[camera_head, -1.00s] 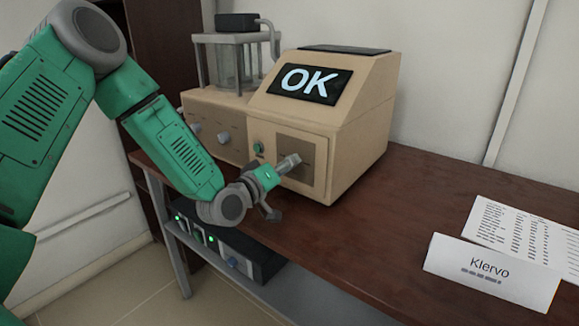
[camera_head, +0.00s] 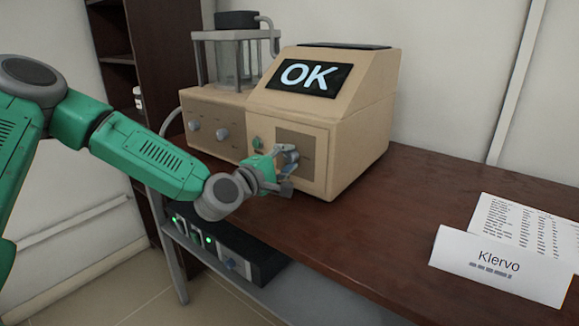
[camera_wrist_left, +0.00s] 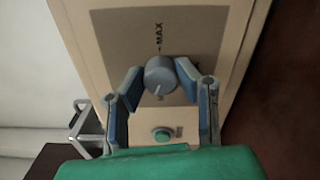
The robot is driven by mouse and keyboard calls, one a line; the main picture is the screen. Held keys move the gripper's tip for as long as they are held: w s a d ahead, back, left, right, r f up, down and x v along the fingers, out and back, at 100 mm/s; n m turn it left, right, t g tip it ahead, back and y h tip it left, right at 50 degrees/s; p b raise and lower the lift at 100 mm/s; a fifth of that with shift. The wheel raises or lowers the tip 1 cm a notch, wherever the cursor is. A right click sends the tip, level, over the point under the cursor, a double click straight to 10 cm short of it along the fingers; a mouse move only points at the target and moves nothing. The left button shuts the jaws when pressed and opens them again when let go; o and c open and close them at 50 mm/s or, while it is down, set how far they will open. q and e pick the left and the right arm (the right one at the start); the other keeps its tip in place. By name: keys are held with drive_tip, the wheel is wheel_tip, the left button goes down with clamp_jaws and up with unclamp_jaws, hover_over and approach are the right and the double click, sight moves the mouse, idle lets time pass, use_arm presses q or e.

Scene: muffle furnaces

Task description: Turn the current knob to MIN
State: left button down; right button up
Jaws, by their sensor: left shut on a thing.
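The grey round knob (camera_wrist_left: 160,75) sits on the brown front panel (camera_wrist_left: 190,40) of the beige box (camera_head: 358,140), with the label MAX (camera_wrist_left: 158,38) above it in the left wrist view. A pale pointer line on the knob points downward, slightly left, away from MAX. My left gripper (camera_wrist_left: 160,78) is shut on the knob, one blue-grey finger on each side. In the head view my left gripper (camera_head: 288,168) is at the panel and largely hides the knob. No MIN label can be read. My right gripper is not in view.
A green button (camera_wrist_left: 162,134) sits beside the knob. The box's screen (camera_head: 308,77) reads OK. Left of it stands a beige unit (camera_head: 209,118) with knobs and a glass tank (camera_head: 236,62).

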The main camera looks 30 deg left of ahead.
use_arm(q)
drive_tip(key=shift+a+f+n+b, duration=0.1)
drive_tip(key=shift+n+b, duration=0.7)
drive_tip(key=shift+n, duration=0.35)
drive_tip(key=shift+a+f+n+b, duration=0.1)
drive_tip(key=shift+n+b, duration=0.7)
drive_tip(key=shift+n, duration=0.35)
drive_tip(key=c, duration=1.2)
unclamp_jaws()
drive_tip(key=shift+a, duration=0.15)
drive_tip(key=s, duration=1.2)
drive_tip(key=shift+a, duration=0.45)
